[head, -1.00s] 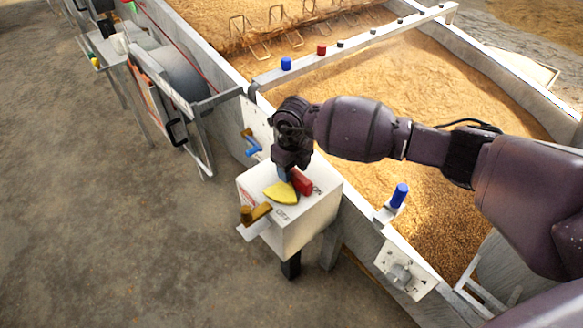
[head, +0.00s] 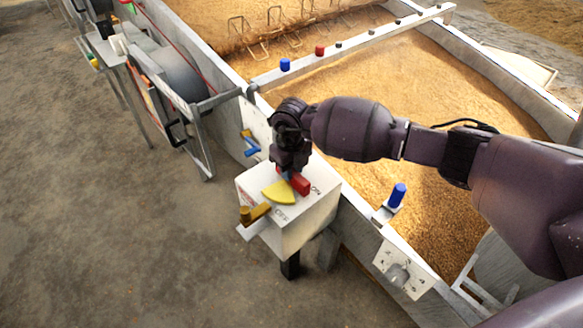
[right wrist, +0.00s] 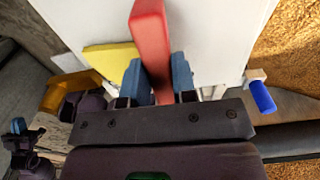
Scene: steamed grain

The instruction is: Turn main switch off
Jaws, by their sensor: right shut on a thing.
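The main switch is a red lever (head: 301,184) on top of a white box (head: 312,215) marked ON and OFF, with a yellow wedge (head: 279,193) beside the lever. The ON label shows to the right of the lever, the OFF label near the front edge. My right gripper (head: 288,172) reaches down onto the lever from above. In the right wrist view the red lever (right wrist: 151,40) stands between the two blue fingertips of the right gripper (right wrist: 157,78), which are shut on it. My left gripper does not show in the head view.
An orange handle (head: 260,212) sticks out at the box's front left. A blue knob (head: 398,194) stands on the trough wall to the right, above a metal plate (head: 403,270). A blue lever (head: 251,150) is behind the box.

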